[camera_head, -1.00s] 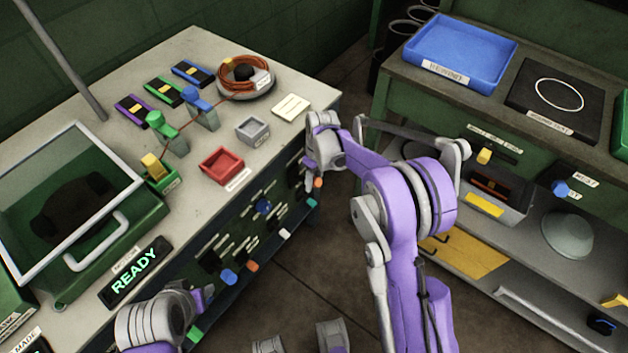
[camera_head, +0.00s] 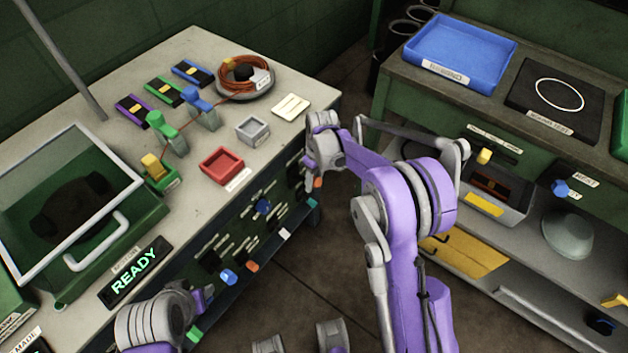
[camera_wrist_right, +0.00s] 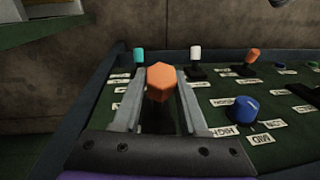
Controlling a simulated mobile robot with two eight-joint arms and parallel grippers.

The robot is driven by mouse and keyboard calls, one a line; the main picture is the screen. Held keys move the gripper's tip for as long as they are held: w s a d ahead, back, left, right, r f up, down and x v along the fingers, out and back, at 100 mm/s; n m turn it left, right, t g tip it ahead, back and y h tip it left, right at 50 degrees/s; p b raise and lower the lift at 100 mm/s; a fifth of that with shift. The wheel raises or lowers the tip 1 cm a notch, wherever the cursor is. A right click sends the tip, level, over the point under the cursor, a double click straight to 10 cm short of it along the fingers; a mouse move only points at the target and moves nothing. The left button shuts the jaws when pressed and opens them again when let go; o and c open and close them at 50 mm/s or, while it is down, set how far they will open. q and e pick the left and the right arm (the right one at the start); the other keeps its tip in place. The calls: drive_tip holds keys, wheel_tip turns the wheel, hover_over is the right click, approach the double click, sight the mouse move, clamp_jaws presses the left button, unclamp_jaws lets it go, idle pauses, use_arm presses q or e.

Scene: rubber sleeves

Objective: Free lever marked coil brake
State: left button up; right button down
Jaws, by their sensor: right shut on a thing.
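In the right wrist view an orange-knobbed lever (camera_wrist_right: 160,79) stands between the two fingers of my right gripper (camera_wrist_right: 160,92), which is shut on it. The small label at this lever is hidden, so I cannot tell whether it reads coil brake. In the head view my right gripper (camera_head: 311,167) reaches the far end of the bench's front control panel (camera_head: 240,243), and the orange knob (camera_head: 318,182) shows beside it. My left gripper (camera_head: 205,297) is at the near end of this panel, with its fingers too hidden to judge.
Near the held lever in the right wrist view are a teal-tipped lever (camera_wrist_right: 139,54), a white-tipped lever (camera_wrist_right: 196,53), another orange lever (camera_wrist_right: 252,56) and a blue knob (camera_wrist_right: 244,110). The bench top (camera_head: 285,80) holds trays and a lit READY sign (camera_head: 135,271).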

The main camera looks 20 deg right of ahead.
drive_tip(key=shift+d+f, duration=0.1)
drive_tip(key=shift+s+d+f+t+y+b, duration=0.2)
drive_tip(key=shift+f+t+y+b, duration=0.2)
drive_tip(key=shift+f+t+b, duration=0.15)
drive_tip(key=shift+s+d+f+t+y+b, duration=0.15)
drive_tip(key=shift+f+t+y+b, duration=0.25)
drive_tip(key=shift+b, duration=0.25)
wheel_tip(320, 180, down, 7)
drive_tip(key=t+y+b, duration=0.6)
drive_tip(key=t+b, duration=0.1)
drive_tip(key=b, duration=0.2)
drive_tip(key=shift+w+a+n+b, duration=0.3)
drive_tip(key=shift+a+n+b, duration=0.05)
drive_tip(key=shift+n, duration=0.05)
drive_tip(key=shift+t, duration=0.25)
drive_tip(key=shift+c, duration=2.2)
unclamp_jaws()
drive_tip(key=shift+r, duration=0.1)
